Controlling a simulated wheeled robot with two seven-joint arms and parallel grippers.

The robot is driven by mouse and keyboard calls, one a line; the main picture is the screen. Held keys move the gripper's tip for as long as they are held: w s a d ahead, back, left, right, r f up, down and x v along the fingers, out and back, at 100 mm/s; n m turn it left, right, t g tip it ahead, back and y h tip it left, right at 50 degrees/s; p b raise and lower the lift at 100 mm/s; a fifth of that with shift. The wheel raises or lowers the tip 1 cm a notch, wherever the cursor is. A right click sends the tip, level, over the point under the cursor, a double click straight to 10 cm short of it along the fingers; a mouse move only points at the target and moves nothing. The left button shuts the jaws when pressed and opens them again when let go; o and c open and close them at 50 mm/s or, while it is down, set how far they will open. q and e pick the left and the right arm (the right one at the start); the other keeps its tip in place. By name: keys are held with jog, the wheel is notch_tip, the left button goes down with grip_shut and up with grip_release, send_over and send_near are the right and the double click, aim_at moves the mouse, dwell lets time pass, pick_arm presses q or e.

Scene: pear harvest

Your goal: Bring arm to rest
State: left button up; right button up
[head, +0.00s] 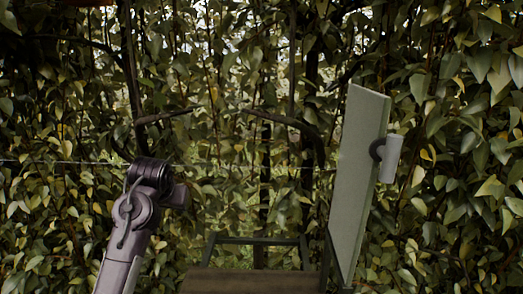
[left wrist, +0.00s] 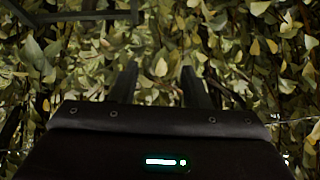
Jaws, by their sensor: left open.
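My left arm (head: 135,225) rises from the bottom left of the head view, in front of the foliage. Its dark end (head: 152,172) is near the left-middle of that view, and the fingers are hard to make out there. In the left wrist view my left gripper (left wrist: 160,78) has its two dark fingers apart, with nothing between them. Leaves show behind and between the fingers. My right gripper is in neither view. I can make out no pear clearly.
A dense wall of leaves (head: 455,215) with thin branches (head: 265,118) fills the background. A tall pale green panel (head: 358,180) with a white cylinder (head: 391,159) on its side stands at right. A brown board (head: 250,282) and dark frame (head: 258,240) are at the bottom centre.

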pick_arm(q)
jog(key=s+d+f+m+g, duration=0.1)
jog(key=s+d+f+g, duration=0.1)
jog(key=s+f, duration=1.65)
jog(key=s+d+f+g+h, duration=0.1)
jog(key=s+f, duration=0.2)
jog(key=s, duration=0.6)
jog(key=s+d+f+g+h, duration=0.1)
jog(key=s+f, duration=0.2)
jog(key=s, duration=0.7)
notch_tip(320, 180, down, 38)
jog(key=s+g+b, duration=0.2)
jog(key=b, duration=0.6)
jog(key=s+a+f+b, duration=0.1)
jog(key=s+f+b, duration=0.2)
jog(key=s+f, duration=0.6)
jog(key=s+a+f+b, duration=0.2)
jog(key=s+f, duration=0.8)
jog(key=f, duration=0.5)
jog(key=shift+s+a+f+m+g+y+b, duration=0.2)
jog(key=shift+s+a+m+g+y+b, duration=0.15)
jog(key=shift+b, duration=0.4)
